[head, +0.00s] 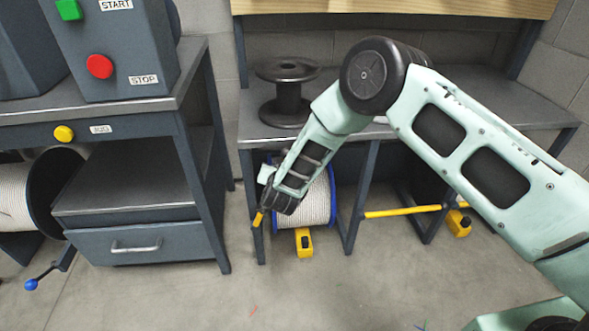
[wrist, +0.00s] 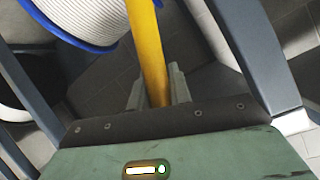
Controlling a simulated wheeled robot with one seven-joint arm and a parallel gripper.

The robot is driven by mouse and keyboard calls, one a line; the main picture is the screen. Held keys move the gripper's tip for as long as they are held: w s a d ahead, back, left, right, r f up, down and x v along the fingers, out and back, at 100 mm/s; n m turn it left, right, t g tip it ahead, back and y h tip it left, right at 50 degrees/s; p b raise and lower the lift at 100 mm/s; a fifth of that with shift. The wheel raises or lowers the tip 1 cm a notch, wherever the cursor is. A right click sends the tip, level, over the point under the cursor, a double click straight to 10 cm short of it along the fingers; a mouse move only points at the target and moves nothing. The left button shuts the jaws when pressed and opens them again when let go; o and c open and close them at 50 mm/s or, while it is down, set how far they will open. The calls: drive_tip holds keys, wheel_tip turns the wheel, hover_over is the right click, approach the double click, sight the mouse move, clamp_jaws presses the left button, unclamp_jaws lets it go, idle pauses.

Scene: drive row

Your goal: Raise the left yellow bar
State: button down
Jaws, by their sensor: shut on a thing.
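The left yellow bar shows in the head view only as a short yellow piece (head: 258,218) by my gripper (head: 266,203), in front of the left bay under the bench. The rest of it is hidden behind my gripper or not visible. In the wrist view the yellow bar (wrist: 147,45) runs from the top edge down between the fingers of my gripper (wrist: 158,88), which is shut on it. The right yellow bar (head: 402,211) lies level and low across the right bay.
A cable reel (head: 317,203) with blue rims stands in the left bay, close behind my gripper; it shows in the wrist view (wrist: 90,18). Yellow blocks (head: 304,243) (head: 459,223) sit on the floor. A control box (head: 125,50) and drawer cabinet (head: 135,245) stand left. The front floor is mostly clear.

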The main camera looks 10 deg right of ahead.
drive_tip(key=shift+a+r+n+h+p, duration=0.2)
drive_tip(key=shift+a+r+n, duration=0.1)
drive_tip(key=shift+a, duration=0.55)
drive_tip(key=shift+a+r+n+h+p, duration=0.2)
drive_tip(key=shift+a+r, duration=0.05)
drive_tip(key=shift+a, duration=0.55)
drive_tip(key=c, duration=1.3)
unclamp_jaws()
drive_tip(key=p+v, duration=0.3)
drive_tip(key=v, duration=1.4)
drive_tip(key=shift+s, duration=0.2)
